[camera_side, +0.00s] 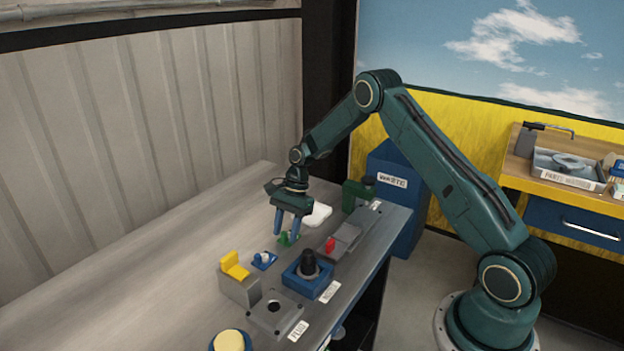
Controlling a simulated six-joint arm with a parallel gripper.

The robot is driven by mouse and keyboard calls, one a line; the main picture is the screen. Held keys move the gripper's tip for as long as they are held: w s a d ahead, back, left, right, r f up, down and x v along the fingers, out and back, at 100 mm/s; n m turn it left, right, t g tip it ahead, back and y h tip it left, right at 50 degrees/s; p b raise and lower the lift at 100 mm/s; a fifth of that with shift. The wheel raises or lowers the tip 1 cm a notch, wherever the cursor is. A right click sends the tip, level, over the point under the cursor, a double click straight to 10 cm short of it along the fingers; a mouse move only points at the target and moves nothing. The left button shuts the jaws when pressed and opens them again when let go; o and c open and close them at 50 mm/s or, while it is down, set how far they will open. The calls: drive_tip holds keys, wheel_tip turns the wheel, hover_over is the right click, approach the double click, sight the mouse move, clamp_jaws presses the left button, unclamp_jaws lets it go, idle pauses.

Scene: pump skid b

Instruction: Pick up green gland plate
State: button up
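The green gland plate (287,239) is a small green piece on the grey bench, just below my gripper. My gripper (286,229) points down with its two blue fingers apart. The fingertips are near the plate, one to its left and one above its right side. The view does not show clearly whether they touch it. Part of the plate is hidden by the right finger.
Close by on the bench (130,275) are a blue piece (264,260), a yellow part on a grey block (238,280), a blue block with a black knob (307,270), a red part (330,245), a white item (318,215) and a green fixture (357,196). The bench's left is clear.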

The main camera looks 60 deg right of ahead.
sight(287, 239)
idle(0.4)
clamp_jaws()
drive_tip(key=shift+r, duration=0.1)
wheel_tip(287, 239, up, 20)
idle(0.8)
idle(0.5)
